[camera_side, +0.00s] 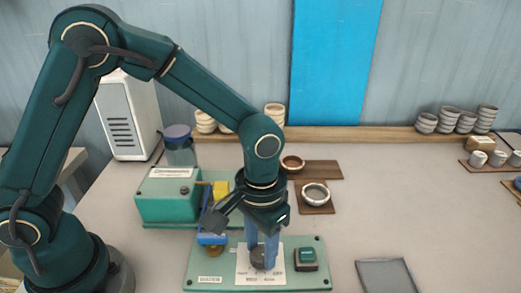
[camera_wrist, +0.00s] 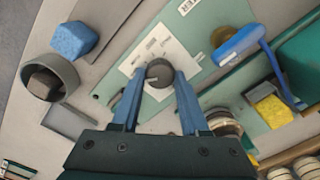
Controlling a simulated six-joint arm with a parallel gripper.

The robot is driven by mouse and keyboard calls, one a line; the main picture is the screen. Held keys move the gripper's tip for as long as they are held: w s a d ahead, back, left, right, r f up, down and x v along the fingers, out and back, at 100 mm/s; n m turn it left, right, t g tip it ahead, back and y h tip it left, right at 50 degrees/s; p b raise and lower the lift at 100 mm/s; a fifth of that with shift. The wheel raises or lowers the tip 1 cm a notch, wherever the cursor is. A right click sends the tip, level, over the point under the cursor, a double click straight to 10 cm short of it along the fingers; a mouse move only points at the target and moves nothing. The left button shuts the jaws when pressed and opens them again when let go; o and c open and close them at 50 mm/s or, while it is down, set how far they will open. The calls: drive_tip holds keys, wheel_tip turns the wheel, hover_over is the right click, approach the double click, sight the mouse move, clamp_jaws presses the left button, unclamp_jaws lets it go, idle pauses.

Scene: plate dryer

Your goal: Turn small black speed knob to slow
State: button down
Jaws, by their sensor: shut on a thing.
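The small black speed knob (camera_wrist: 160,73) is a dark round knob on a white printed label (camera_wrist: 168,50). The label lies on a pale green panel (camera_wrist: 130,75). In the side view the knob (camera_side: 257,261) is partly hidden by my fingers. My gripper (camera_wrist: 159,76) points down at the panel with its two blue fingers on opposite sides of the knob, shut on it. The gripper (camera_side: 262,250) also shows in the side view. A pale pointer mark shows on the knob, but the label's print is too small to read in either view.
A dark green switch block (camera_side: 306,258) sits right of the label. A green box (camera_side: 168,196) stands behind left, with a yellow block (camera_side: 221,190) beside it. A bowl (camera_side: 315,194) stands behind, and a grey tray (camera_side: 386,276) lies front right. The table's right middle is clear.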

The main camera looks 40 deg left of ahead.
sight(261, 253)
drive_tip(key=m, duration=0.6)
drive_tip(key=shift+r+m, duration=0.1)
drive_tip(key=shift+m, duration=0.2)
idle(0.4)
drive_tip(key=shift+c, duration=2)
unclamp_jaws()
drive_tip(key=shift+r, duration=2.55)
